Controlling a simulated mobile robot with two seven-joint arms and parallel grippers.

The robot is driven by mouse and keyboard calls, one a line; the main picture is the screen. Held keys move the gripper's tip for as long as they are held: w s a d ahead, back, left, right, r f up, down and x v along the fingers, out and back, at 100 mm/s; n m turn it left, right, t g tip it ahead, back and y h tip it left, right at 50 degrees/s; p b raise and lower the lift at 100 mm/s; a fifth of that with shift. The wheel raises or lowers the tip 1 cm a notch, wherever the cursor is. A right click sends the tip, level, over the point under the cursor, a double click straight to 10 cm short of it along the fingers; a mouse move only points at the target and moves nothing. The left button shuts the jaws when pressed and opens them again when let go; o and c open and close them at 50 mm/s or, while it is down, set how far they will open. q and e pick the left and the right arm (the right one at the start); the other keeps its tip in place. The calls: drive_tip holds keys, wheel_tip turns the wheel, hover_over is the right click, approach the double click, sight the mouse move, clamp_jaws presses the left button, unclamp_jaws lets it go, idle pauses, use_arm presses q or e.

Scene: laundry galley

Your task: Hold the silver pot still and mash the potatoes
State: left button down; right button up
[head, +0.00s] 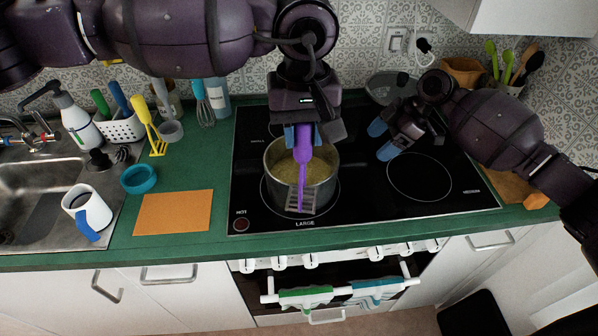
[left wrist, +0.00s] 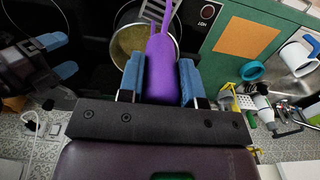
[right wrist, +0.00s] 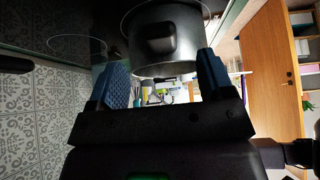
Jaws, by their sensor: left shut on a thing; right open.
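The silver pot (head: 327,191) stands on the front left burner, with yellowish potato (head: 285,172) inside. My left gripper (head: 303,130) is shut on the purple handle of the masher (head: 304,152), which also shows in the left wrist view (left wrist: 162,68). The masher points down, and its grey slotted head overlaps the pot's near wall in the head view; I cannot tell how far above the pot it is. My right gripper (head: 382,142) is open and empty, to the right of the pot. In the right wrist view the pot (right wrist: 168,52) shows its dark side handle beyond the two fingers, apart from them.
The black cooktop (head: 440,205) has a free burner right of the pot. A glass lid (head: 388,88) lies at the back near my right gripper. An orange mat (head: 173,212), a teal ring-shaped item (head: 139,179) and a white mug (head: 88,209) are at the left, by the sink.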

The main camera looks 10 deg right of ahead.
drive_tip(key=v, duration=1.1)
use_arm(q)
drive_tip(key=shift+s, duration=0.1)
use_arm(e)
drive_tip(key=shift+s+d, duration=0.1)
